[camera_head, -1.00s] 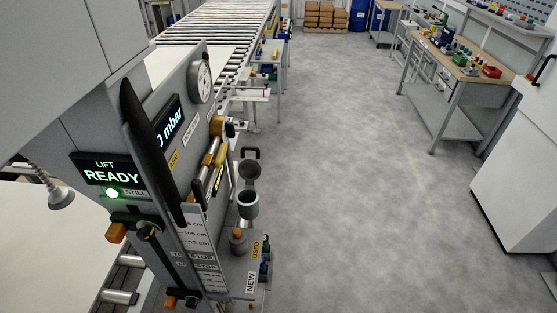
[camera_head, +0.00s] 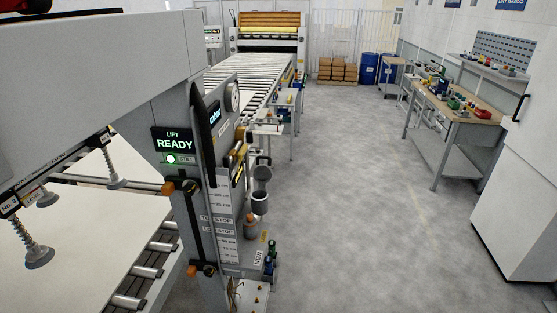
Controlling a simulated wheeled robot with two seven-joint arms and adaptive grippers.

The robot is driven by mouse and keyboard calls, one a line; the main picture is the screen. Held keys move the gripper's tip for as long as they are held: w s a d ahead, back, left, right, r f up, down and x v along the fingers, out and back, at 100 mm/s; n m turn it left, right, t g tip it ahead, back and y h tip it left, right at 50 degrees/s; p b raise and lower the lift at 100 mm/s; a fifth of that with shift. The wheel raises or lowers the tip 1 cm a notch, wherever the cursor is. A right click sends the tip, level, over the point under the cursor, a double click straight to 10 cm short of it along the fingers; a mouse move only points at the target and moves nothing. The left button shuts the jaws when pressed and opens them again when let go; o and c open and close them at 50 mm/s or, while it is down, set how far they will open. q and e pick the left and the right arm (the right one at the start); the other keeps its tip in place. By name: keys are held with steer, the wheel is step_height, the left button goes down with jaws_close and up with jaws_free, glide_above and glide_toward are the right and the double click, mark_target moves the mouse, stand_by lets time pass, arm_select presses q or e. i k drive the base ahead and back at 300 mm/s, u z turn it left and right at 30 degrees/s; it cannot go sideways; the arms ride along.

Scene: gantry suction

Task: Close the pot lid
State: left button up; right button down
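A small grey pot (camera_head: 260,204) is mounted on the right side of the grey gantry post. Its lid (camera_head: 262,174) stands raised above and behind the pot's mouth, so the pot is open. The lid's hinge is too small to make out. Neither of my grippers shows in the head view.
The gantry post carries a display (camera_head: 173,142) reading "LIFT READY" with a lit green lamp. Suction cups (camera_head: 38,255) hang over a pale sheet at left. A workbench (camera_head: 455,110) and a white cabinet (camera_head: 515,165) stand at right. The grey floor (camera_head: 355,200) between is clear.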

mark_target(262, 174)
steer(key=z, duration=0.6)
steer(key=i, duration=1.4)
steer(key=u, duration=0.7)
steer(key=i, duration=0.6)
steer(key=u, duration=0.7)
